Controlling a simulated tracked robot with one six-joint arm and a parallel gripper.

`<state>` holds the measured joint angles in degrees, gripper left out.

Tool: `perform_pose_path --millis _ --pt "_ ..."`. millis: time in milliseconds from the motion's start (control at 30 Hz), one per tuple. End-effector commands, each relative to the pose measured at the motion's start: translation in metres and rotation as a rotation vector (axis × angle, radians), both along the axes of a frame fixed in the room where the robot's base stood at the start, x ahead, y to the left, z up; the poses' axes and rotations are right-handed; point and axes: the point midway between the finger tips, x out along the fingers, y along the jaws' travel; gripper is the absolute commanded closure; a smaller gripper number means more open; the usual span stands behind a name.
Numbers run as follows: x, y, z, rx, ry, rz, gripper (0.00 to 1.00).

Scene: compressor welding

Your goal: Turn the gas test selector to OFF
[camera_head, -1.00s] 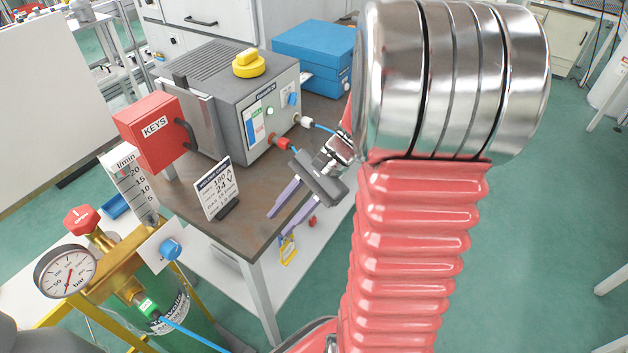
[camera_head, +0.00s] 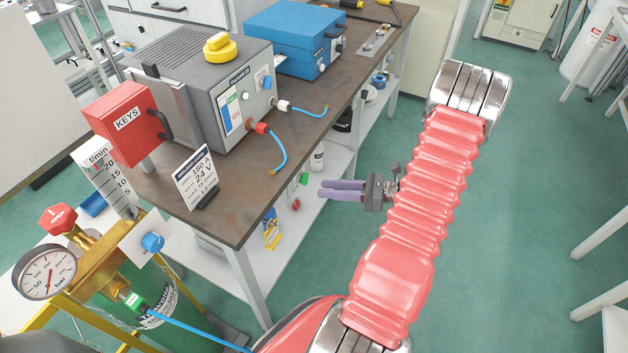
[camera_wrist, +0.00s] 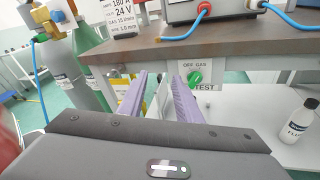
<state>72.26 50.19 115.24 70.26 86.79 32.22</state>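The gas test selector is a green knob (camera_wrist: 195,77) on a pale plate below the bench edge in the wrist view. The plate reads "OFF" and "GAS" above the knob and "TEST" below. The knob's exact pointing is too small to tell. In the head view a small green spot under the bench edge (camera_head: 304,179) seems to be this knob. My gripper (camera_head: 319,188) is beside the bench's right side, its purple fingers pointing left. In the wrist view my gripper (camera_wrist: 159,76) is open and empty. The knob lies just right of the right finger, beyond its tip.
The brown bench top (camera_head: 243,205) overhangs a white lower shelf (camera_head: 270,265). A white bottle (camera_wrist: 297,120) stands on this shelf at the right. A sign card (camera_head: 195,177) and grey welder (camera_head: 205,85) stand on the bench. A green gas cylinder (camera_head: 165,300) is at left. Floor to the right is clear.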

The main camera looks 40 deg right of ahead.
Motion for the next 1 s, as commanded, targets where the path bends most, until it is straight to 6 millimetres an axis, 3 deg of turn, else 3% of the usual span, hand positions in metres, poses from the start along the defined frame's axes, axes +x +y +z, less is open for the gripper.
perform_pose_path --millis 100,333,767,1000 --pt "-0.016 -0.027 -0.023 0.106 -0.006 -0.127 0.69" --pt "-0.037 -0.058 -0.050 0.230 -0.025 -0.280 0.69" --pt "-0.040 -0.063 -0.053 0.246 -0.028 -0.301 0.69" --pt "-0.028 -0.058 -0.053 0.245 -0.028 -0.299 0.69"
